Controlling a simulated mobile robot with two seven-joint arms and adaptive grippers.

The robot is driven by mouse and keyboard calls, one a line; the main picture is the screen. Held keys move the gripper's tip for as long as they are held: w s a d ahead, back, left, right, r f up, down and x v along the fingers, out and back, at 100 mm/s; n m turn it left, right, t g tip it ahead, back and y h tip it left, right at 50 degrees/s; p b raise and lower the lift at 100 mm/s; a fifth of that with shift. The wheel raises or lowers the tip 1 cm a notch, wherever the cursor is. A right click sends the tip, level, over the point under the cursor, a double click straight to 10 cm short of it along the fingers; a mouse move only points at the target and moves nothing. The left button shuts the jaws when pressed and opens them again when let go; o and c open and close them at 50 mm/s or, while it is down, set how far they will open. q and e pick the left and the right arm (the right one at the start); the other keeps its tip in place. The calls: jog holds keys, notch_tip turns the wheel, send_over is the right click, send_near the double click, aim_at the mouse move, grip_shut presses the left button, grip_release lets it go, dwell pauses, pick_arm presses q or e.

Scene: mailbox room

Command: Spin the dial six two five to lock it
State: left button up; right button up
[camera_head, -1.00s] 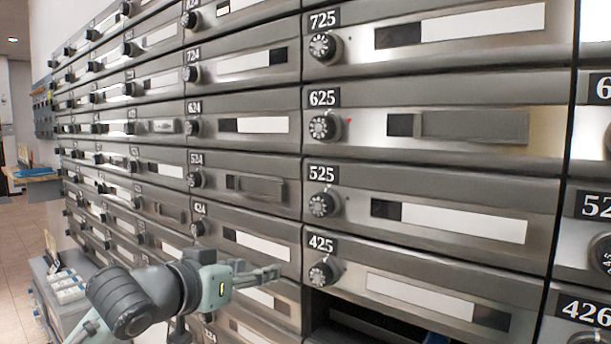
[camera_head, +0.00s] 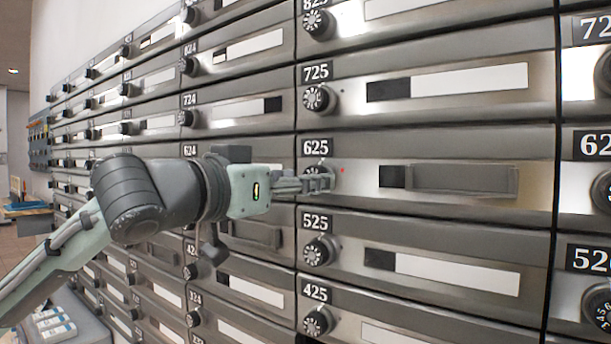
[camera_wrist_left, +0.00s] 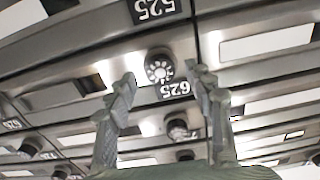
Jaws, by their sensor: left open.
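The 625 dial, a black knob with white marks, is on the left of the 625 mailbox door (camera_head: 460,150). In the head view my left gripper's fingers mostly hide it. In the left wrist view, which is upside down, the dial (camera_wrist_left: 158,68) shows between my fingertips, with its 625 label below it. My left gripper (camera_head: 328,180) is open and overlaps the dial from the left; I cannot tell whether the fingers touch it. It also shows in the left wrist view (camera_wrist_left: 160,74). A small red light (camera_head: 341,170) glows right of the dial. My right gripper is not in view.
Dial 725 (camera_head: 318,98) is above and dial 525 (camera_head: 319,251) is below, both close to my gripper. Dial 425 (camera_head: 318,322) is lower still. A grey cart (camera_head: 75,325) with white items stands at the lower left.

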pick_arm(q)
jog(key=shift+x, duration=0.8)
jog(key=c, duration=1.2)
jog(key=shift+o, duration=0.2)
jog(key=shift+m, duration=0.3)
